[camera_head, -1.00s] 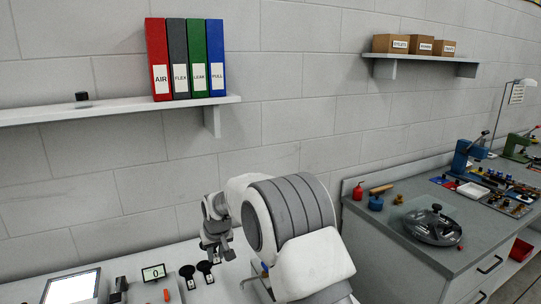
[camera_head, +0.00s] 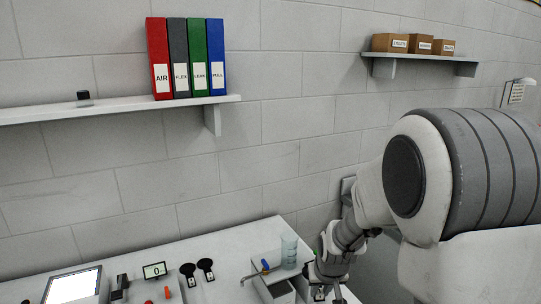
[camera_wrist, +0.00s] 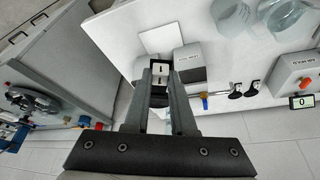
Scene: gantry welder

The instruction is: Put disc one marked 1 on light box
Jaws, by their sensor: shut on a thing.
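My gripper (camera_head: 325,284) is low in the head view, right of centre, over the right end of the white bench (camera_head: 225,268). In the wrist view my gripper (camera_wrist: 160,84) has its fingers closed around a small pale piece with dark "1" marks, disc one (camera_wrist: 159,73). The fingers hide its sides, so I cannot tell its full shape or whether it is clear of the bench. The light box (camera_head: 75,288) is the bright white panel at the lower left of the head view, far left of my gripper.
Between them stand a small display (camera_head: 154,271) reading 0, two black paddle-shaped tools (camera_head: 205,265), a blue-handled tap (camera_head: 265,265), clear stacked cups (camera_head: 289,248) and a grey box (camera_head: 282,292). A shelf (camera_head: 120,106) with binders hangs above.

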